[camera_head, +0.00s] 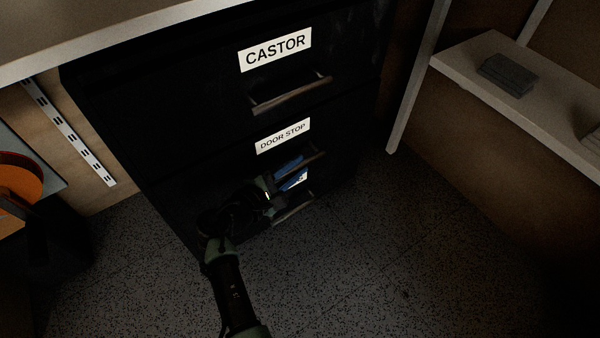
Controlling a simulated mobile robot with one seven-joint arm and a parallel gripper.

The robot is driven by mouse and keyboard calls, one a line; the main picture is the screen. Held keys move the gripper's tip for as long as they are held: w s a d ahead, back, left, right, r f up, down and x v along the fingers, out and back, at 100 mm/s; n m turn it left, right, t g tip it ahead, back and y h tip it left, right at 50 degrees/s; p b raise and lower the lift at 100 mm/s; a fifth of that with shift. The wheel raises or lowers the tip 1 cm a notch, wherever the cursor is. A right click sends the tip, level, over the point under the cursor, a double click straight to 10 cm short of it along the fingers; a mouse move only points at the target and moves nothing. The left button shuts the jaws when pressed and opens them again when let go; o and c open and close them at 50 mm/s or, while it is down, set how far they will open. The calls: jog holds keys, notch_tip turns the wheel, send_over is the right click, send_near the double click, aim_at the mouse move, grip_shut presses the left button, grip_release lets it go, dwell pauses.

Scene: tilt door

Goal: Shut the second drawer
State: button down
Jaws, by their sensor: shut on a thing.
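A black cabinet stands in the middle with its drawers one above another. The top drawer (215,85) is labelled CASTOR. The second drawer (215,150) is labelled DOOR STOP and has a metal handle (314,157). Its front looks about level with the others, but the dark picture leaves a small gap hard to judge. My gripper (291,172) is at this handle, with blue fingertips shut on it. My gripper and arm hide part of the lower cabinet front and most of the third drawer's label.
The third drawer's handle (293,212) is just below my gripper. A pale worktop (90,35) overhangs at upper left. An orange round thing (20,178) is at far left. A shelf (485,65) with a grey block (507,74) stands right. The speckled floor (400,250) is clear.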

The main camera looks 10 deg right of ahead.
jog(key=shift+w+a, duration=0.15)
jog(key=shift+w, duration=0.05)
jog(key=c, duration=0.8)
grip_release()
jog(key=shift+s, duration=0.15)
jog(key=p+v, duration=0.7)
jog(key=v, duration=0.5)
jog(key=shift+s+a, duration=0.25)
jog(key=shift+a, duration=0.05)
jog(key=shift+r, duration=0.1)
